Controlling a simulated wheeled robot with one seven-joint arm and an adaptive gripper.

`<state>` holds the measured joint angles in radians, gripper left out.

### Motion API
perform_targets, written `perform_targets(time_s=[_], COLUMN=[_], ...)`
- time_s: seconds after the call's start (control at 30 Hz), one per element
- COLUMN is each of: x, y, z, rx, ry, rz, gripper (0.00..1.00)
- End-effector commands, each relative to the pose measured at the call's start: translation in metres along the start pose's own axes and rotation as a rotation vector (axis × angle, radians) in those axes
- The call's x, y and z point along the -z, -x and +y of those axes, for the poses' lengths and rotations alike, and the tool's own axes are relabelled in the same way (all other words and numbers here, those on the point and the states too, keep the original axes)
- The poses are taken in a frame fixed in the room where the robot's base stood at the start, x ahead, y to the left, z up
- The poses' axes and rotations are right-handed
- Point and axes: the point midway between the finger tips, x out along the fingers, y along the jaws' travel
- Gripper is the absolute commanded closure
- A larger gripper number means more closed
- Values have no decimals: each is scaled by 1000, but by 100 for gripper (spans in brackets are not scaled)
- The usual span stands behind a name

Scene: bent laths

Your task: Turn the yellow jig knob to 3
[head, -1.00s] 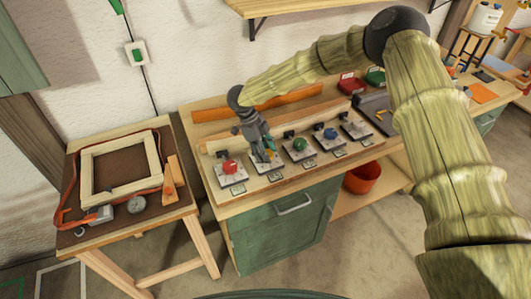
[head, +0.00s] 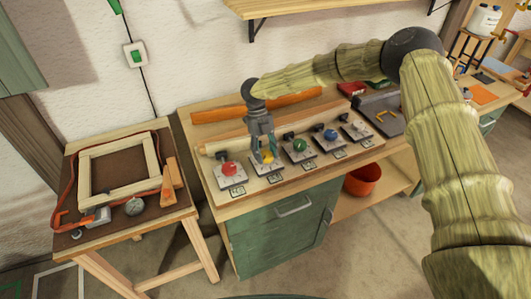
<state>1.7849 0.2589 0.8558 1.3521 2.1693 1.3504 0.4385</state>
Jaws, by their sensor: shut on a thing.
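A row of jig knobs sits on a wooden board on the green workbench. The yellow knob (head: 267,157) is second from the left, on a pale metal plate, between the red knob (head: 229,168) and the green knob (head: 299,146). My gripper (head: 266,156) points down from above and is shut on the yellow knob. Its fingers hide part of the knob, and I cannot read which number the knob points to. A small label lies at the front of the plate, too small to read.
A blue knob (head: 331,136) and a white knob (head: 359,125) stand farther right in the row. A lath (head: 285,102) lies behind the row. A side table with a wooden frame (head: 95,193) stands at the left. An orange bucket (head: 363,180) is on the lower shelf.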

Motion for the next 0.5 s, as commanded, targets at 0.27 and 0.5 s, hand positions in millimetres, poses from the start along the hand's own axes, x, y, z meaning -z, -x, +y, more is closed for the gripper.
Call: perform_targets(time_s=[0.27, 0.5], x=[-1, -1], y=[1, 2], z=[-1, -1], rx=[-13, -13], ry=[-32, -32], rz=[-4, -4], gripper=[78, 78])
